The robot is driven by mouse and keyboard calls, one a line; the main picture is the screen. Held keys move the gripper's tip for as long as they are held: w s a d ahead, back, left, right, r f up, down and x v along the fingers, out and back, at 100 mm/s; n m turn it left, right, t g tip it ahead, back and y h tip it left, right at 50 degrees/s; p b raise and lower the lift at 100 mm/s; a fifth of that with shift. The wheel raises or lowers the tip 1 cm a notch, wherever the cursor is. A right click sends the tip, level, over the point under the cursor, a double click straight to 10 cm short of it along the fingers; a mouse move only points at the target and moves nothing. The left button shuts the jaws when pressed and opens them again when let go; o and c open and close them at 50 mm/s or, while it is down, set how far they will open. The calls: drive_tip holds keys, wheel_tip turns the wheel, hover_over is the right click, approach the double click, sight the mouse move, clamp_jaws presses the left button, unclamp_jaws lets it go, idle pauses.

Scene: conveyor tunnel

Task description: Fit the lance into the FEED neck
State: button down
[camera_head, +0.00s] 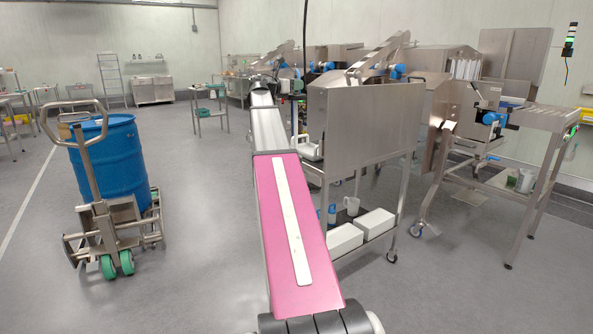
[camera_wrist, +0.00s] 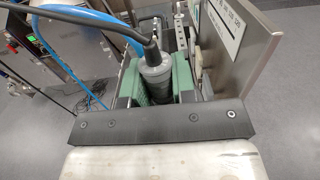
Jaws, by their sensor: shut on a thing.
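In the wrist view, my gripper (camera_wrist: 158,88) has green jaws shut on the lance (camera_wrist: 157,75), a dark grey cylinder seen from its top end. A thick black cable leaves its top and runs to the upper left. The lower part of the lance is hidden by the jaws and my gripper's body, so I cannot tell what is under it. I cannot make out the FEED neck in either view. In the head view, my arm reaches away from me and neither the jaws nor the lance can be made out.
A steel panel (camera_wrist: 262,35) with a printed label stands close on the right in the wrist view. A blue hose (camera_wrist: 85,15) arcs past on the left. In the head view, a steel cart (camera_head: 368,115) stands right of my arm and a blue drum (camera_head: 112,160) on a trolley left.

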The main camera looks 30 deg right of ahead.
drive_tip(key=shift+r, duration=0.15)
drive_tip(key=shift+r, duration=3.65)
